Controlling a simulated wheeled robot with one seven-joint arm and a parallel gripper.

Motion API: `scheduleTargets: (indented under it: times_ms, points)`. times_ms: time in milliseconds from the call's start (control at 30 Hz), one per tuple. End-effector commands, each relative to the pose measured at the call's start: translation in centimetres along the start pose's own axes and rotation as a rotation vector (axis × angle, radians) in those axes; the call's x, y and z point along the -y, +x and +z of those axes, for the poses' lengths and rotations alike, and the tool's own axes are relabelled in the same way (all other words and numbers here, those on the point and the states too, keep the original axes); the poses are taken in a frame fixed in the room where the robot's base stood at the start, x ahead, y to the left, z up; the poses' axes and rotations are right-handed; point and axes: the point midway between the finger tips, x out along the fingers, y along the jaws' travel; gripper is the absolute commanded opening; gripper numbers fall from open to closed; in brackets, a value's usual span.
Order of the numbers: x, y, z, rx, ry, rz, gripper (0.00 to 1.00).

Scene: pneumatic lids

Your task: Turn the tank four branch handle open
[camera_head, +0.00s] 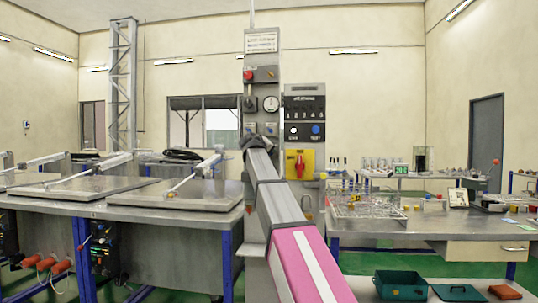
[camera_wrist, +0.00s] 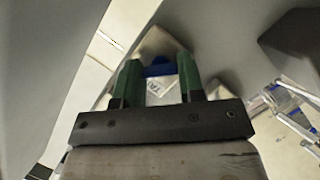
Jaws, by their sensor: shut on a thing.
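My gripper shows in the wrist view (camera_wrist: 159,64) with its two green fingers on either side of a small blue handle (camera_wrist: 158,70). The fingers are shut on it. A pale block lies behind the fingertips, and a small white label shows below the blue handle. In the head view my arm reaches up to the grey valve panel (camera_head: 262,56), and the dark end of my gripper (camera_head: 257,140) is against its lower part. My arm hides the held handle there. Which tank the handle belongs to cannot be read.
The panel carries a red knob (camera_head: 248,75) and a round gauge (camera_head: 271,103). A yellow switch plate (camera_head: 300,164) with a red handle is close to the right of my arm. Steel tanks with flat lids (camera_head: 181,191) stand left; a cluttered bench (camera_head: 400,225) stands right.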

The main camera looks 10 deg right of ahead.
Motion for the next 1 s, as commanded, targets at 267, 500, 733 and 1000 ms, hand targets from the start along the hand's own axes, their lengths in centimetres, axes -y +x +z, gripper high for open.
scheduleTargets:
  times_ms: [267,500,733,1000]
  points:
    - [0.25,-0.05,0.03,0.000,-0.179,0.073,0.12]
    - [0.37,-0.04,0.10,0.000,-0.388,0.159,0.12]
    - [0.45,-0.01,0.20,0.000,-0.591,0.244,0.12]
    - [0.58,0.03,0.33,0.000,-0.828,0.341,0.12]
